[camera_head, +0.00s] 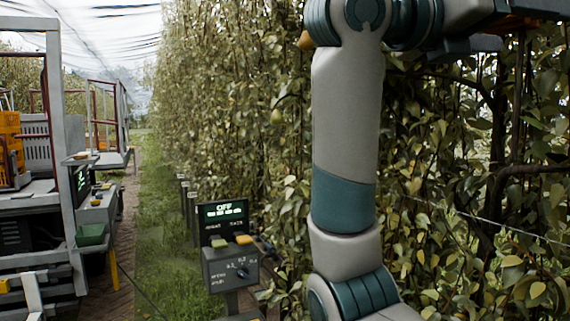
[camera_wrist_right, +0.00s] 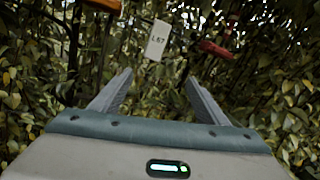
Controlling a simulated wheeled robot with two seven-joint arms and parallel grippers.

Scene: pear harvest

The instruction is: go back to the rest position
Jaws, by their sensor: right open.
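My right arm rises through the middle of the head view and bends toward the top right, in front of the leafy hedge. In the right wrist view my right gripper (camera_wrist_right: 158,80) is open, with its two fingers spread and nothing between them. It faces leaves and branches. My left gripper is not in view.
A control box with an OFF display (camera_head: 224,211) stands left of my arm. A wheeled platform (camera_head: 50,262) with orange crates (camera_head: 10,140) is at the left. A pear (camera_head: 277,117) hangs in the foliage. A white L67 tag (camera_wrist_right: 157,40) and a red object (camera_wrist_right: 215,48) are ahead of the gripper.

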